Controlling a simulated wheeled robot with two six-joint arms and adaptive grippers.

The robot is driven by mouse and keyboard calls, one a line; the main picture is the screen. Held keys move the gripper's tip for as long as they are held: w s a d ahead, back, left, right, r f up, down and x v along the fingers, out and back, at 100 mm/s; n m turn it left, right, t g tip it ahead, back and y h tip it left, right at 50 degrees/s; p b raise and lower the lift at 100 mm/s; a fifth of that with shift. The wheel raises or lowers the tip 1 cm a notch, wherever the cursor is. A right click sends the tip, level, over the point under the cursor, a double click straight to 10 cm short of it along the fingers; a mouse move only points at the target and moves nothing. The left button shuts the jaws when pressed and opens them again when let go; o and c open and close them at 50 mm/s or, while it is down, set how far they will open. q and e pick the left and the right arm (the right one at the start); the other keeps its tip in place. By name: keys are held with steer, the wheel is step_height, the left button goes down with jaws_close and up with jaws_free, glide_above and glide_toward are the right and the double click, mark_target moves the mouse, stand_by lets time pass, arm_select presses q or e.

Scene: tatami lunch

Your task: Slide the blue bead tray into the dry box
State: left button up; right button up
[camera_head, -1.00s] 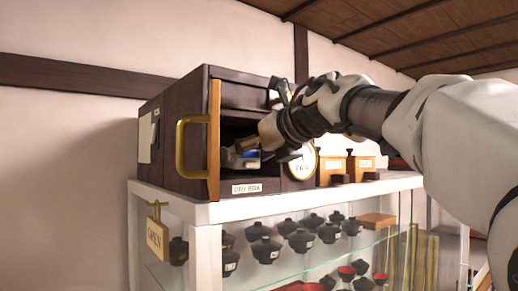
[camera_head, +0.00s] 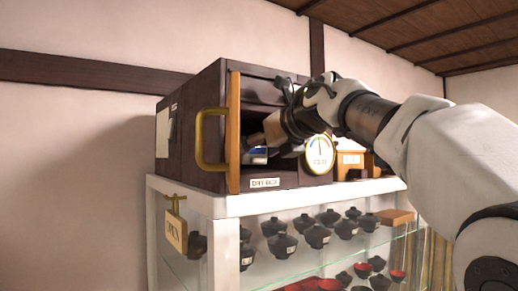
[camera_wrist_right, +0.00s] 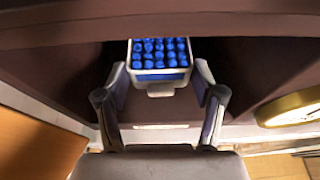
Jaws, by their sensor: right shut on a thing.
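The dry box (camera_head: 193,128) is a dark brown cabinet on a white-topped display case, with a label low on its front. Its front is open, and a wooden door edge with a brass handle (camera_head: 202,140) stands at its left. My right gripper (camera_wrist_right: 160,76) is at the opening, its fingers on both sides of the blue bead tray (camera_wrist_right: 160,73), shut on it. The tray is white, filled with rows of round blue beads, and has a front tab. In the head view only a bit of the tray (camera_head: 257,155) shows inside the opening. My left gripper is out of view.
A round gauge (camera_head: 320,153) is on the box front, right of the opening. Small wooden boxes (camera_head: 349,160) stand to its right. The glass display case (camera_head: 300,201) below holds several dark lidded bowls. An OPEN sign (camera_head: 175,231) hangs at its left.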

steer(key=shift+f+b, duration=0.5)
steer(key=shift+f, duration=0.2)
steer(key=o, duration=1.3)
steer(key=shift+s+d, duration=0.1)
